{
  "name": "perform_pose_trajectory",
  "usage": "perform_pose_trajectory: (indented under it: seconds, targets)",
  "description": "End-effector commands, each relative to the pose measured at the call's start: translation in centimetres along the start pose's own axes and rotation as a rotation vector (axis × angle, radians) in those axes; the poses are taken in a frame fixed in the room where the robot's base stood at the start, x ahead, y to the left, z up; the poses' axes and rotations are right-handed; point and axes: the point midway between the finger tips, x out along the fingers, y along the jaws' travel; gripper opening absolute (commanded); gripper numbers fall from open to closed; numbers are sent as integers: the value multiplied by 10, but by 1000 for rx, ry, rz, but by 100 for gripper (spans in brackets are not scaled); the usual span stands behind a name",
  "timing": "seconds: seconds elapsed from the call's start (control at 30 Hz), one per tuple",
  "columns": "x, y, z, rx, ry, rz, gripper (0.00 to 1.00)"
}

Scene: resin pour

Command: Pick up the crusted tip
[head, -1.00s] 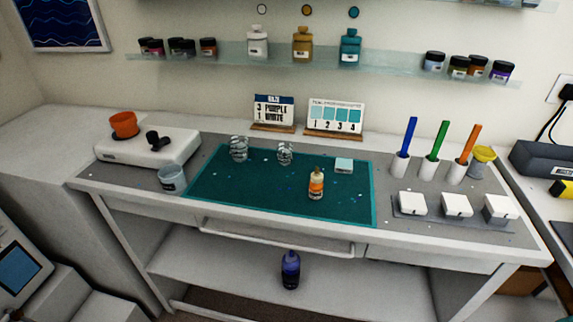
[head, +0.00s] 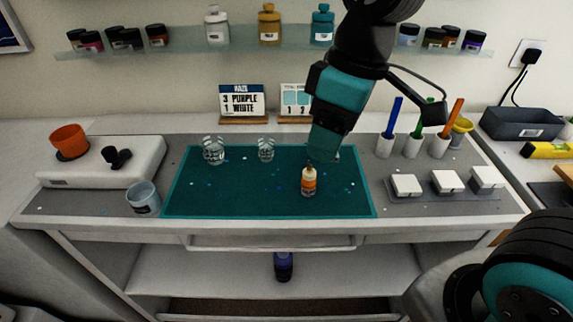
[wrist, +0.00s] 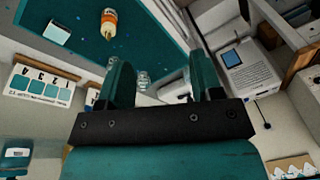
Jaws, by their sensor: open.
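A small bottle (head: 309,184) with an orange label and a dark narrow tip (head: 309,164) stands upright on the teal mat (head: 240,203). No separate loose tip can be made out, and I cannot tell whether the bottle's tip is crusted. My gripper (head: 324,152) hangs over the mat, just behind and right of the bottle in the head view. In the wrist view my gripper (wrist: 160,60) is open, with nothing between its fingers. The bottle (wrist: 109,22) shows there at upper left, apart from the fingers.
Two clear cups (head: 214,151) (head: 265,150) stand at the mat's back. A pale block (wrist: 56,32) lies on the mat, mostly hidden in the head view. Upright colored sticks in holders (head: 413,146) and white boxes (head: 447,181) stand right. The mat's front left is free.

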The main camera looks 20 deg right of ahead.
Motion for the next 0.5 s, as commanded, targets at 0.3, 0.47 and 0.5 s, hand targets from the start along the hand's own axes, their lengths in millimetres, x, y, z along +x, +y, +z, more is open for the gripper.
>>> perform_pose_trajectory:
  seconds: [0.3, 0.47, 0.5]
  targets:
    - [-10, 91, -54, -255, -177, 101, 60]
    - [16, 97, -49, -268, -189, 100, 60]
    - [24, 98, -48, -268, -189, 100, 60]
